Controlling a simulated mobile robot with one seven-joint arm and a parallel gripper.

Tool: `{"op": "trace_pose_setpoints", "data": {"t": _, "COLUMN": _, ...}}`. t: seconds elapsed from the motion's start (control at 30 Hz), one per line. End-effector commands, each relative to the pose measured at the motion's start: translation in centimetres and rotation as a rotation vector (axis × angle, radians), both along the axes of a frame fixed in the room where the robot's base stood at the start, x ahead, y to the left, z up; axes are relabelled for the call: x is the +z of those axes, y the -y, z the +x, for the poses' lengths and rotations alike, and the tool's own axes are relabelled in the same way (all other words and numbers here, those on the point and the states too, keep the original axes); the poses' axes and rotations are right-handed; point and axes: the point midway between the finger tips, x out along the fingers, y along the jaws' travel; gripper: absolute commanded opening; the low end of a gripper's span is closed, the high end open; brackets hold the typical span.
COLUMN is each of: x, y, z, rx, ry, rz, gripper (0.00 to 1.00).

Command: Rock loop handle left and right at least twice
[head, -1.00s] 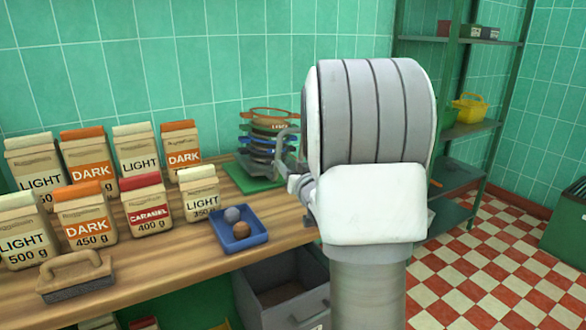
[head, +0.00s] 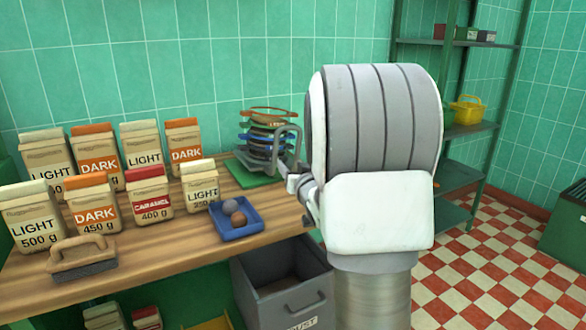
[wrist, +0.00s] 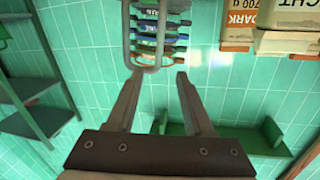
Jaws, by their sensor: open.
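A grey loop handle (head: 287,135) stands at the front right of a stack of coloured rings (head: 263,133) at the far end of the bench. In the wrist view the loop (wrist: 147,69) hangs from the top edge as a rounded U, with the ring stack (wrist: 172,40) behind it. My gripper (wrist: 159,74) is open and empty. Its fingertips are close to the loop's rounded end, which appears near the left finger; I cannot tell whether they touch. In the head view my arm hides most of my gripper.
Several coffee bags (head: 97,205), a brush (head: 82,258) and a blue tray (head: 250,228) with two balls stand on the wooden bench (head: 165,245). A grey bin (head: 262,288) is below. Green shelving (head: 470,130) stands right. The checkered floor (head: 490,255) is open at right.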

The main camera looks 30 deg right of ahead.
Motion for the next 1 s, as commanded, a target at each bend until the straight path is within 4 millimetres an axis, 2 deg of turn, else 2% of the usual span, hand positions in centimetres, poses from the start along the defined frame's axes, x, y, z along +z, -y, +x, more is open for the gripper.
{"op": "trace_pose_setpoints", "data": {"t": 0.67, "x": 0.2, "y": -0.3, "z": 0.1, "rx": -0.001, "ry": -0.006, "rz": -0.001, "gripper": 0.52}}
{"op": "trace_pose_setpoints", "data": {"t": 0.77, "x": 0.8, "y": -1.2, "z": -0.3, "rx": -0.007, "ry": -0.036, "rz": -0.003, "gripper": 0.52}}
{"op": "trace_pose_setpoints", "data": {"t": 0.87, "x": 1.6, "y": -3.0, "z": -1.4, "rx": -0.018, "ry": -0.104, "rz": -0.002, "gripper": 0.52}}
{"op": "trace_pose_setpoints", "data": {"t": 1.0, "x": 2.3, "y": -6.4, "z": -4.2, "rx": -0.025, "ry": -0.238, "rz": 0.004, "gripper": 0.52}}
